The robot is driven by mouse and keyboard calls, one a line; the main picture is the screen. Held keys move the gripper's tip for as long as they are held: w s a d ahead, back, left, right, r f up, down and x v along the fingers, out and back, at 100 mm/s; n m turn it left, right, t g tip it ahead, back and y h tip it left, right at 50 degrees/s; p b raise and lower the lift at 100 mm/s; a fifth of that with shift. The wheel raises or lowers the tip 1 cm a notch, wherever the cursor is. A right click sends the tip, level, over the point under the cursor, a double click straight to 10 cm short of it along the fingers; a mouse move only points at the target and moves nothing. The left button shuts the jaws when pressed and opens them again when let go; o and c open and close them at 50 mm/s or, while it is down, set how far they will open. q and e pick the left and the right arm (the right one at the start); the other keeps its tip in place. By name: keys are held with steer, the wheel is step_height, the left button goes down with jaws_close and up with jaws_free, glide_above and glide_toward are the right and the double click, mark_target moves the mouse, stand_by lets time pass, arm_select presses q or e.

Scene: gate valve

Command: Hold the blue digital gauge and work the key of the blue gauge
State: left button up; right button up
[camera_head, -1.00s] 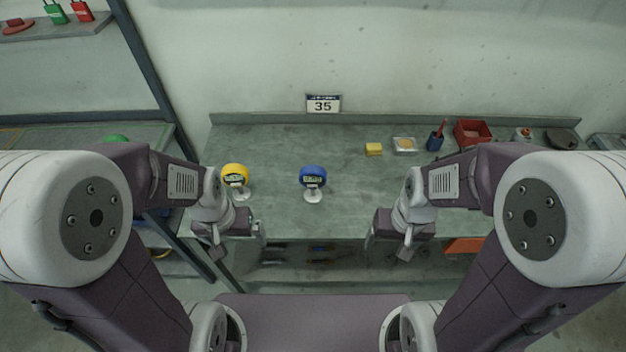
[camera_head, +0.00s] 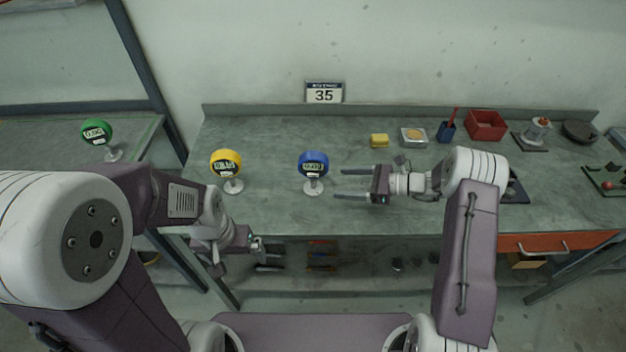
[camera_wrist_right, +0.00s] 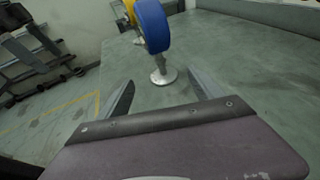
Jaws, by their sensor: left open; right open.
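The blue digital gauge (camera_head: 313,164) stands upright on a round pale base on the bench, its display facing me. It also shows in the right wrist view (camera_wrist_right: 153,27), ahead of the fingers with its foot between their lines. My right gripper (camera_head: 338,184) is open and empty, just right of the gauge, fingers pointing left at it and apart from it. My left gripper (camera_head: 258,247) is open and low at the bench's front edge, left of and nearer than the blue gauge. The gauge's key is too small to make out.
A yellow gauge (camera_head: 227,164) stands left of the blue one. A green gauge (camera_head: 97,132) stands on the side bench. A yellow block (camera_head: 379,140), a dish (camera_head: 414,136), a blue cup (camera_head: 446,132) and a red bin (camera_head: 486,125) are at the back right. The bench front middle is clear.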

mark_target(317, 188)
steer(key=shift+d+f, duration=0.25)
steer(key=shift+f, duration=0.05)
steer(key=b+x, duration=0.3)
steer(key=x, duration=0.5)
steer(key=shift+a+f, duration=0.2)
steer(key=shift+a, duration=0.05)
steer(key=shift+x, duration=0.8)
arm_select(q)
step_height(317, 188, down, 4)
steer(key=shift+r, duration=0.15)
arm_select(e)
steer(key=shift+w+r, duration=0.1)
steer(key=shift+r, duration=0.05)
steer(key=shift+c, duration=0.4)
jaws_close()
arm_select(q)
jaws_close()
